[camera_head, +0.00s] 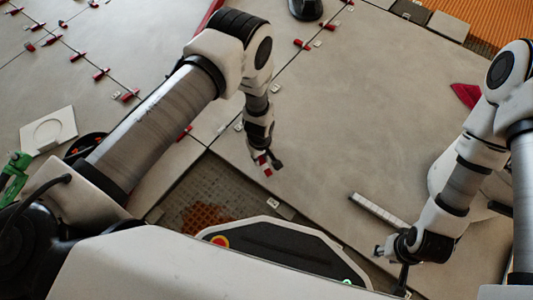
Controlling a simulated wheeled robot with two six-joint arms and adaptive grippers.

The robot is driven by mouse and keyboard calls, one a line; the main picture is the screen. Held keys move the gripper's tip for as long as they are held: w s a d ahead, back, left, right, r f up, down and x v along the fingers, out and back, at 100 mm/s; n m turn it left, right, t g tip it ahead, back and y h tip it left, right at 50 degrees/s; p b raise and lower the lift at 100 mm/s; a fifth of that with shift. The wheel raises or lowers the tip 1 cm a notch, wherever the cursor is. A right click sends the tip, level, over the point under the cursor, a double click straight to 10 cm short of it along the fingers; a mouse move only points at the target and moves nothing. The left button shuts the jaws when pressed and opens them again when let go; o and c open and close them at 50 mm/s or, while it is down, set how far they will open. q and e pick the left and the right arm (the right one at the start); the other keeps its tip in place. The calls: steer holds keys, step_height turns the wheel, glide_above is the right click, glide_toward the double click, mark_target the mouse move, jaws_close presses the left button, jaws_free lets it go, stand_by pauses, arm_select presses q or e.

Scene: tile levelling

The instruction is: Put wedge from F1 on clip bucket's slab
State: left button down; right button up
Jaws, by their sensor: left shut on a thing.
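My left gripper (265,162) is shut on a small red wedge (267,173), held over the big grey slab near the corner of the open floor patch. The fingers hide part of the wedge. My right gripper (402,276) is low at the bottom right, partly cut off by my own body; its jaws are not clear. A dark round container (85,146) with something red at its rim, perhaps the clip bucket, stands on a slab at the left, partly behind my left arm. Other red wedges (129,95) sit along the joints between slabs.
A pale bar (380,210) lies on the big slab (350,120) near my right arm. A white square plate (48,130) and a green tool (14,176) are at the left. A red cloth (466,95) lies at the right. The big slab's middle is clear.

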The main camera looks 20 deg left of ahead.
arm_select(q)
steer(key=w, duration=0.1)
steer(key=w+b, duration=0.1)
steer(key=w, duration=0.3)
steer(key=shift+w+a+f+b, duration=0.2)
steer(key=shift+f+b, duration=0.1)
steer(key=shift+f, duration=0.1)
steer(key=shift+f+b, duration=1.35)
steer(key=shift+f, duration=0.4)
steer(key=c, duration=1)
jaws_free()
steer(key=shift+r, duration=0.1)
arm_select(e)
steer(key=f, duration=0.5)
steer(key=shift+w+f, duration=0.25)
steer(key=shift+f, duration=0.1)
arm_select(q)
step_height(320, 180, up, 12)
steer(key=p, duration=0.8)
steer(key=shift+r, duration=0.2)
arm_select(e)
step_height(320, 180, up, 8)
steer(key=shift+s+f, duration=0.15)
steer(key=shift+s, duration=0.15)
arm_select(q)
steer(key=shift+s+f, duration=0.1)
